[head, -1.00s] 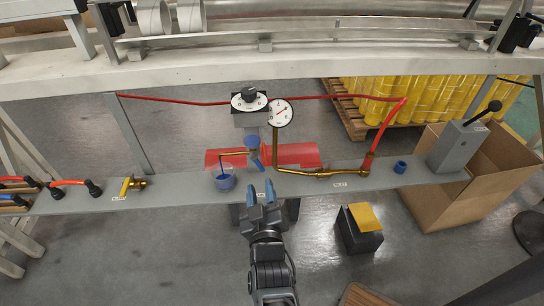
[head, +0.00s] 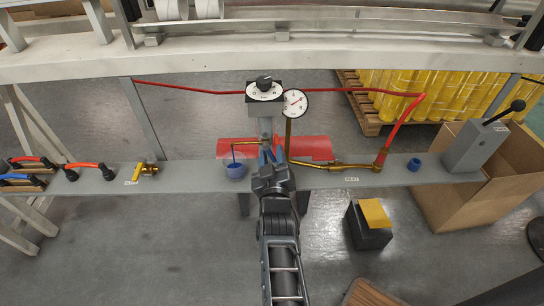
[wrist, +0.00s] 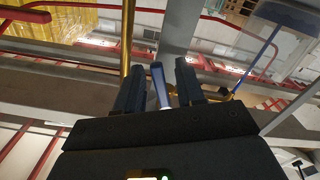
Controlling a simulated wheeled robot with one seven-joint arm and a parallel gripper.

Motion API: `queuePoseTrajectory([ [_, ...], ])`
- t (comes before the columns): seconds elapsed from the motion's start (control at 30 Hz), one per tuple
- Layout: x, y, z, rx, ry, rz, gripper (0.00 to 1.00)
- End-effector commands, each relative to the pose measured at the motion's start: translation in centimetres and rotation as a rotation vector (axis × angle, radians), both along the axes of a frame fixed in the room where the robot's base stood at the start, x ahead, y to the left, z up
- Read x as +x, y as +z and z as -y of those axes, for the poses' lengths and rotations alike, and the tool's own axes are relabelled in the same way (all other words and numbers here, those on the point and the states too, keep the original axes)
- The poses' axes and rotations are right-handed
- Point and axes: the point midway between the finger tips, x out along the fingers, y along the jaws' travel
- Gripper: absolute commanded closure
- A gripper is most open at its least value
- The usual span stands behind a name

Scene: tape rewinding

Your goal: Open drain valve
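The drain valve's blue lever (wrist: 158,85) stands upright between my gripper's two dark fingers (wrist: 160,88) in the wrist view, with a narrow gap on at least one side. In the head view my gripper (head: 272,154) is at the shelf, below the grey column, and mostly hides the valve and lever. The gripper looks open around the lever. A brass spout (head: 246,141) leads left from the valve.
A pressure gauge (head: 295,103) and a dial box (head: 265,90) stand above the valve. Brass pipe (head: 335,165) runs right to a red hose (head: 402,132). A yellow-handled brass valve (head: 146,170) sits left, a grey lever box (head: 478,147) right.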

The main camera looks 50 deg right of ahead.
Motion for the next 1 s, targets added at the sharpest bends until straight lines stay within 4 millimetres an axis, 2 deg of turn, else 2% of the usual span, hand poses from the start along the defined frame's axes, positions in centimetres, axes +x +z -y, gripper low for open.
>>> queuePoseTrajectory([
  [0.03,-0.01,0.0,-0.01,0.0,0.0,0.0,0.67],
  [0.4,-0.02,0.01,-0.03,0.0,0.0,0.0,1.0],
  [0.6,0.02,-0.06,-0.07,0.006,0.0,0.009,1.0],
  [0.83,0.59,-0.28,-0.51,0.115,0.001,0.152,1.0],
  [1.0,0.69,-0.23,-0.59,0.146,0.0,0.188,1.0],
])
